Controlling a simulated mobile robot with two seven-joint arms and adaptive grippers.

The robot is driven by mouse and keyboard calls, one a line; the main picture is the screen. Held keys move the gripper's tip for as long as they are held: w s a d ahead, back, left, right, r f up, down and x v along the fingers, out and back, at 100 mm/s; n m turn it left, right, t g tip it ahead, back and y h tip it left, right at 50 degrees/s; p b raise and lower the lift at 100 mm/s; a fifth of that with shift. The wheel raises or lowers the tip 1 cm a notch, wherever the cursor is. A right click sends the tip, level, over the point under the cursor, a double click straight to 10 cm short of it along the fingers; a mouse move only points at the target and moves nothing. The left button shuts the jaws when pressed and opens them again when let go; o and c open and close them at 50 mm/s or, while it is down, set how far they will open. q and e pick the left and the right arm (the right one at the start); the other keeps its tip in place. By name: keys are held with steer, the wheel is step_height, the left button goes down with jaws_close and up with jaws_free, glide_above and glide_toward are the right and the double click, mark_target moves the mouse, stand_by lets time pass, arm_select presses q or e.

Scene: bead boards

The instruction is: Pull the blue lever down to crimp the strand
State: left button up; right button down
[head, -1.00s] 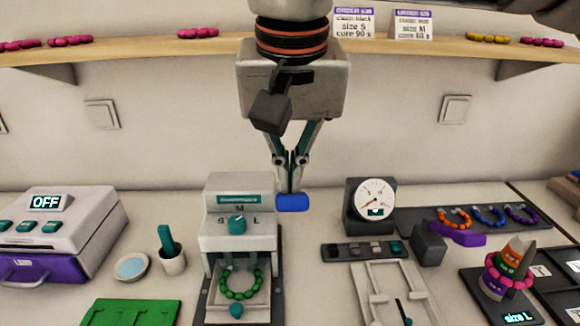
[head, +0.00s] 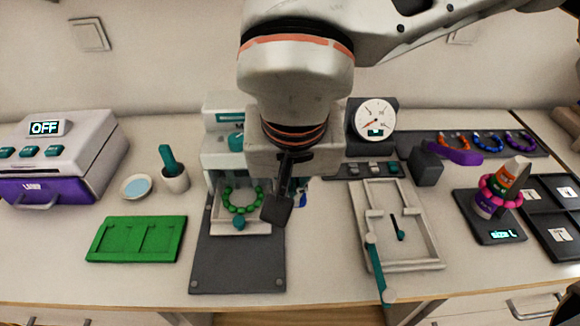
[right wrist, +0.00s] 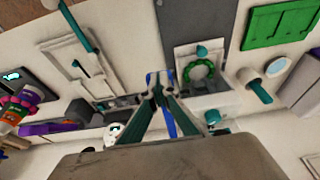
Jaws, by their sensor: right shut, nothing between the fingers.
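The grey press (head: 222,162) stands on a dark base plate (head: 237,265), with a ring of green beads (head: 241,207) in its white tray. The ring also shows in the right wrist view (right wrist: 197,78). Only a small piece of the blue lever (head: 301,199) shows at the press's right side, low beside the tray; my right arm covers the rest. In the right wrist view the blue lever (right wrist: 169,124) runs behind my right gripper (right wrist: 158,78). Its fingers are closed together with nothing between them, at or against the lever; contact is hard to tell. My left gripper is not in view.
A green board (head: 137,239) and a mortar-like cup (head: 175,181) lie left of the press. A white frame (head: 408,265) with a teal rod, a gauge (head: 374,118) and a dark block (head: 426,168) stand to the right. The table front is mostly clear.

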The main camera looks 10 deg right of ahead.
step_height(320, 180, down, 3)
steer(key=shift+r+b, duration=0.1)
steer(key=shift+b, duration=0.2)
steer(key=shift+s+d+f, duration=0.1)
steer(key=shift+s+f, duration=0.05)
steer(key=shift+f, duration=0.15)
steer(key=v, duration=1.3)
steer(key=shift+w+r, duration=0.2)
steer(key=shift+w, duration=0.1)
